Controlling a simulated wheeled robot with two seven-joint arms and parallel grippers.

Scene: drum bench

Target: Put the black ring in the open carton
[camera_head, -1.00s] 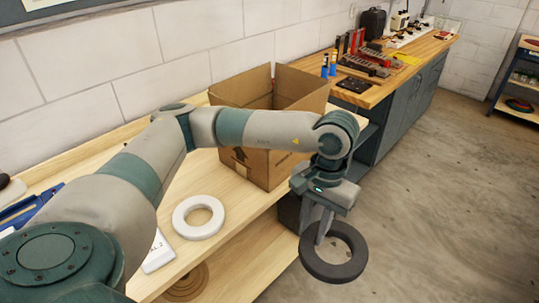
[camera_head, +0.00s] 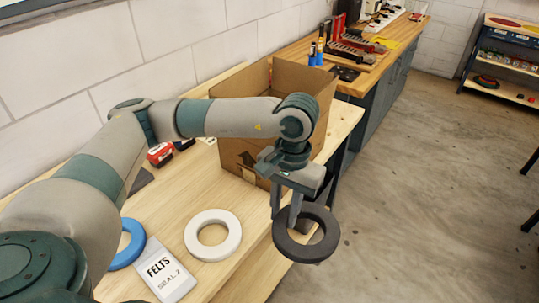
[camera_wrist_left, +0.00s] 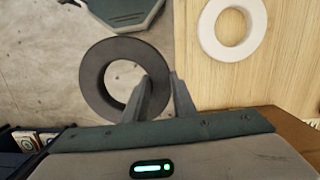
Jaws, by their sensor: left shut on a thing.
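The black ring (camera_head: 299,253) hangs in my left gripper (camera_head: 287,214), just off the bench's front edge, over the floor. The fingers are shut on one side of its band; the ring also shows in the left wrist view (camera_wrist_left: 94,76), with the gripper (camera_wrist_left: 161,88) on its right side. The open carton (camera_head: 238,152) stands on the bench behind the gripper, its top flaps raised. My left forearm and wrist cross in front of it and hide part of it. Its inside bottom is hidden. My right gripper is not in view.
A white ring (camera_head: 213,217) lies on the bench left of the gripper. A blue ring (camera_head: 135,242) and a card reading FELTS (camera_head: 166,269) lie further left. A red object (camera_head: 160,153) lies behind my arm. A second bench with tools (camera_head: 361,50) stands behind the carton.

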